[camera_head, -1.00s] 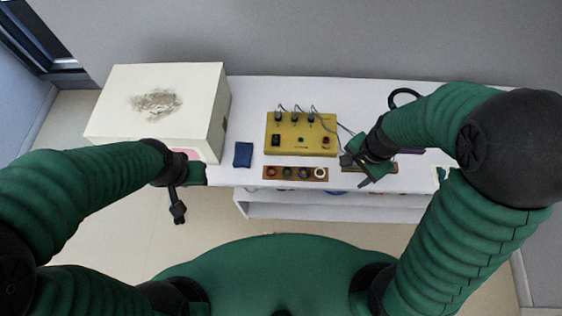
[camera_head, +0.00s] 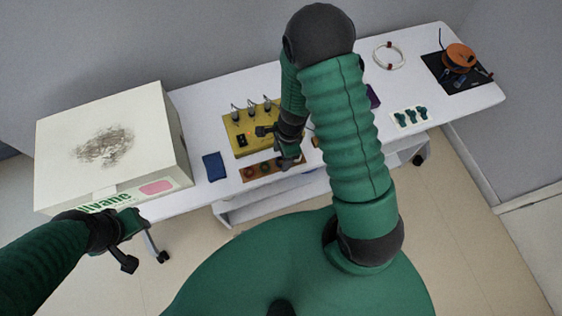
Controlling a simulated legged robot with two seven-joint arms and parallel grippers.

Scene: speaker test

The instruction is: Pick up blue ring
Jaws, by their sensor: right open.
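A wooden strip (camera_head: 258,175) with small round pieces lies at the table's front edge. A reddish ring (camera_head: 249,173) and a greenish ring (camera_head: 263,169) show on it. The strip's right part is hidden by my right gripper, and I cannot make out a blue ring. My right gripper (camera_head: 277,147) is open and empty, over the strip and the front of the yellow box (camera_head: 236,137); whether it touches anything is unclear. My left gripper (camera_head: 129,243) looks open and empty, in front of the white carton (camera_head: 110,150), away from the strip.
A dark blue cloth (camera_head: 214,167) lies left of the strip. Dark plugs with cables (camera_head: 251,107) stand on the yellow box. Farther right are a white cable loop (camera_head: 389,56), green pieces (camera_head: 411,116) and an orange reel (camera_head: 459,56). The table (camera_head: 420,75) has free room there.

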